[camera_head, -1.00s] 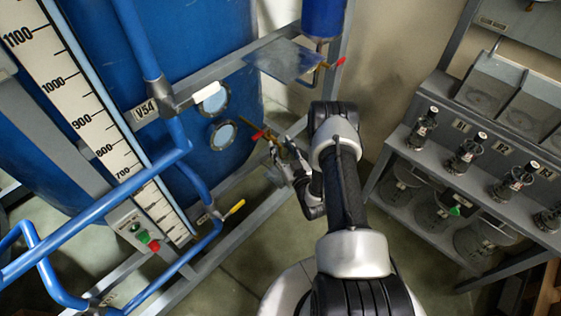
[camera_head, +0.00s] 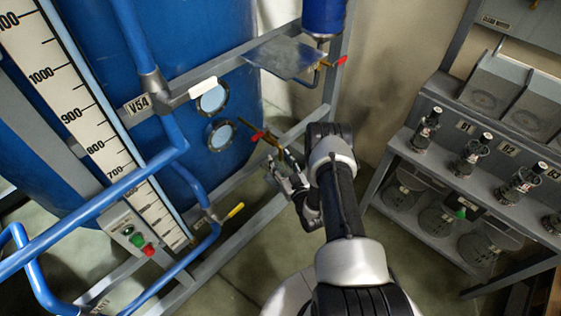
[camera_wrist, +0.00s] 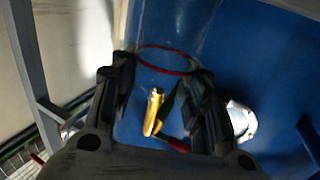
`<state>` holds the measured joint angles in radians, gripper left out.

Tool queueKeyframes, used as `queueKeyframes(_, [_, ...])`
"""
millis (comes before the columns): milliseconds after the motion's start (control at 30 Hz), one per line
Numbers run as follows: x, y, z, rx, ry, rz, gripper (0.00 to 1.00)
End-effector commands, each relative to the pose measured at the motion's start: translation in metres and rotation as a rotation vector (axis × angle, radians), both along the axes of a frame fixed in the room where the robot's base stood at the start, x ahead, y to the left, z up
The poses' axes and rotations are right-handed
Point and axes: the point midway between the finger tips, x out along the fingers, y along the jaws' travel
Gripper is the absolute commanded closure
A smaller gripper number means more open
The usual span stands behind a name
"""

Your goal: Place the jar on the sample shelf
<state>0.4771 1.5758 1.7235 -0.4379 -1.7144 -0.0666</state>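My gripper (camera_head: 277,168) is low beside the blue tank's frame, close to a brass valve with a red handle (camera_head: 258,135). In the wrist view its two dark fingers (camera_wrist: 160,75) stand well apart. A thin red ring (camera_wrist: 165,60) spans the gap between the fingertips, with a faint clear area above it. It may be the rim of a clear jar, but I cannot tell whether the fingers touch it. A brass spout (camera_wrist: 153,112) shows between the fingers. The sample shelf (camera_head: 455,183) is at the right, with dark bottles along its upper level.
Dark bottles (camera_head: 469,156) with labels stand spaced along the shelf, with numbered plates behind. Round clear vessels (camera_head: 438,219) are on the level below. A metal plate (camera_head: 285,57) sticks out from the tank frame, and blue pipes (camera_head: 95,215) fill the left. Floor shows between frame and shelf.

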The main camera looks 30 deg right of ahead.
Motion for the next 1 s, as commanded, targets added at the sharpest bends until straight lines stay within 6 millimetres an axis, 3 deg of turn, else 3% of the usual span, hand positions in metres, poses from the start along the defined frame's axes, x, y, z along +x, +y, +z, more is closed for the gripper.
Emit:
queueKeyframes(267, [0.000,0.000,0.000,0.000,0.000,0.000,0.38])
queueKeyframes(633, [-0.001,0.000,0.003,0.000,0.001,0.000,0.38])
queueKeyframes(767, [-0.019,0.000,0.004,0.002,0.004,-0.002,0.38])
queueKeyframes(1000, [-0.072,0.002,0.005,0.003,0.004,-0.005,0.38])
